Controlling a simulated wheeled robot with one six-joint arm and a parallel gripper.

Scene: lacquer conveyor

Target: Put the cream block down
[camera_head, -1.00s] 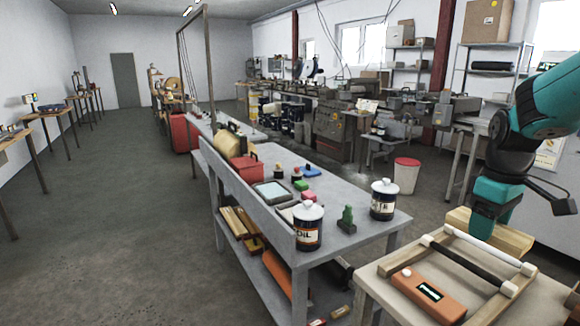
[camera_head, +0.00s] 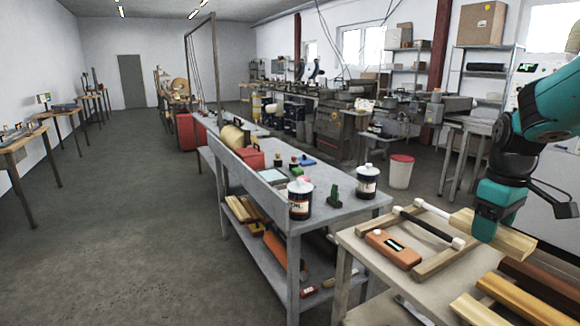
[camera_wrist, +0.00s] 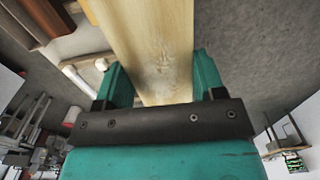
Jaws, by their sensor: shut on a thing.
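The cream block (camera_head: 508,242) is a long pale wooden bar. My gripper (camera_head: 490,232) is shut on it and holds it level, with both ends sticking out past the jaws. In the wrist view, the cream block (camera_wrist: 150,40) runs between the two teal fingers and off the top edge. In the head view it overlaps the right end of a wooden frame (camera_head: 434,264) on the table. I cannot tell how high it is above the tabletop. My gripper hides part of its middle.
Brown and pale wooden bars (camera_head: 525,300) lie at the lower right. A grey bench (camera_head: 345,212) with cans stands to the left. Open floor lies further left.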

